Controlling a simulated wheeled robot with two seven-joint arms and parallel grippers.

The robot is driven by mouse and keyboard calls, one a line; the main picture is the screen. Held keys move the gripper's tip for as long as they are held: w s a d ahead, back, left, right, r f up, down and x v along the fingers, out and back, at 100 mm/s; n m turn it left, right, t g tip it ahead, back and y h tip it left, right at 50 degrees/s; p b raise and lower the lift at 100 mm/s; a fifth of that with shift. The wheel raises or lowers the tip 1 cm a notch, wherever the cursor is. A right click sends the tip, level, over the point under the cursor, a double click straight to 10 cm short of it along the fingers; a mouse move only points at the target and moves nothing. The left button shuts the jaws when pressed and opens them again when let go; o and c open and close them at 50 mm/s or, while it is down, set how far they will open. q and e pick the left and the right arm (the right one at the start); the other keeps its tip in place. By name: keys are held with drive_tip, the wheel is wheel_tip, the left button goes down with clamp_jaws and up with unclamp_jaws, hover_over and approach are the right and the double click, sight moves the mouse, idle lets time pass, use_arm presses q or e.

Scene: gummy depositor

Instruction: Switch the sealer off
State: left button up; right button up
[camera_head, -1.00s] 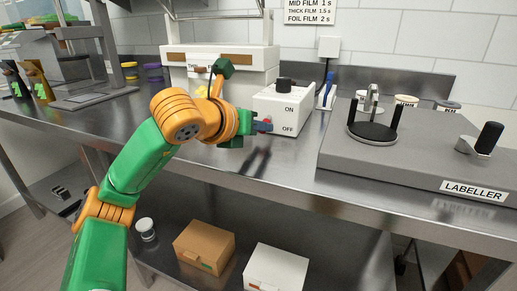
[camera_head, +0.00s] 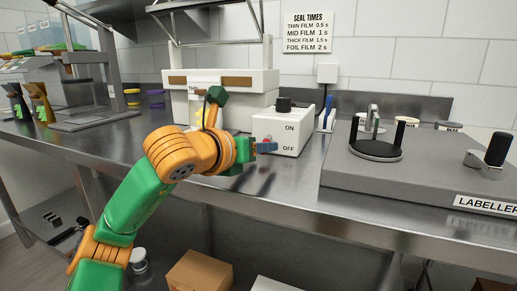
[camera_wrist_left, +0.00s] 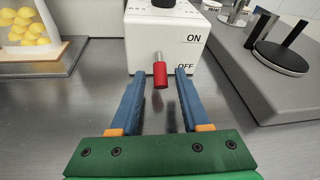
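The sealer's white control box (camera_head: 285,131) has a black knob on top and the words ON above OFF on its front. It also shows in the left wrist view (camera_wrist_left: 142,42). A switch lever with a red tip (camera_wrist_left: 160,74) sticks out of its front towards me; I cannot tell its exact setting. My left gripper (camera_head: 268,146) is in front of the box. In the left wrist view its blue fingers (camera_wrist_left: 158,82) are open, with the red tip between their far ends and gaps on both sides. My right gripper is out of view.
The white sealer body (camera_head: 235,86) stands behind and left of the box. A grey labeller (camera_head: 420,183) stands to the right. A seal-times sign (camera_head: 308,33) hangs on the wall. The bench front is clear.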

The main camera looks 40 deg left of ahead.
use_arm(q)
drive_tip(key=shift+f, duration=0.1)
drive_tip(key=shift+s, duration=0.2)
drive_tip(key=v, duration=0.6)
drive_tip(key=shift+s+r, duration=0.25)
drive_tip(key=shift+s, duration=0.1)
